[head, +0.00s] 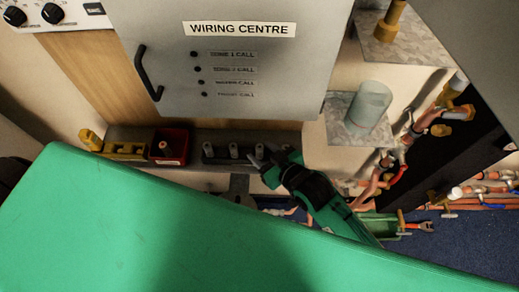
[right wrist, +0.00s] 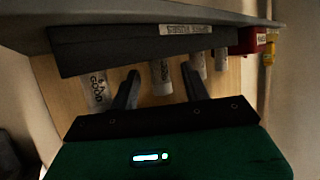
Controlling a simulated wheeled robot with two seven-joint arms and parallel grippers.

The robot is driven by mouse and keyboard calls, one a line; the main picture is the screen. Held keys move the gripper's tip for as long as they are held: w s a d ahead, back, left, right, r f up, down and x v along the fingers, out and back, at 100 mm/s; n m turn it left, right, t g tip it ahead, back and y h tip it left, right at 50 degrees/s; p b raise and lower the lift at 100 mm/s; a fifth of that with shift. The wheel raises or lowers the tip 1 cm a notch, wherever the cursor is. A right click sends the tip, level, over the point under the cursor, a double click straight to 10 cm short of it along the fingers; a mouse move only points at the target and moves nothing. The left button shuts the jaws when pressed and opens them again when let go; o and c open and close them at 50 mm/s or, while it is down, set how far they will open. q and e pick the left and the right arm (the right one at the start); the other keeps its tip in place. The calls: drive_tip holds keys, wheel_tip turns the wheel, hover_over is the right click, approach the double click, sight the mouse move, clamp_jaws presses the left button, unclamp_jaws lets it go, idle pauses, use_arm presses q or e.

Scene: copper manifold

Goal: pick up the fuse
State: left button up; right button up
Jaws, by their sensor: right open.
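The fuses are pale, short cylinders in a dark rack (head: 222,161) on the shelf below the wiring centre box. The right wrist view shows the rack (right wrist: 110,48) with a label strip on it. My right gripper (head: 268,163) is open at the rack's right end. In the right wrist view, one fuse (right wrist: 161,77) shows between my two open fingers, with no visible grip. Two more fuses (right wrist: 197,66) show to the right of it. A pale piece marked "GOOD" (right wrist: 97,92) is left of the fingers. My left gripper is out of view.
A red bin (head: 172,146) and a yellow item (head: 122,150) stand left of the rack. The grey wiring centre box (head: 225,65) with a black handle hangs above. Copper pipes (head: 385,165) and a grey cylinder on a plate (head: 370,103) are to the right.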

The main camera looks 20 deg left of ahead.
drive_tip(key=shift+a, duration=0.1)
clamp_jaws()
idle(0.3)
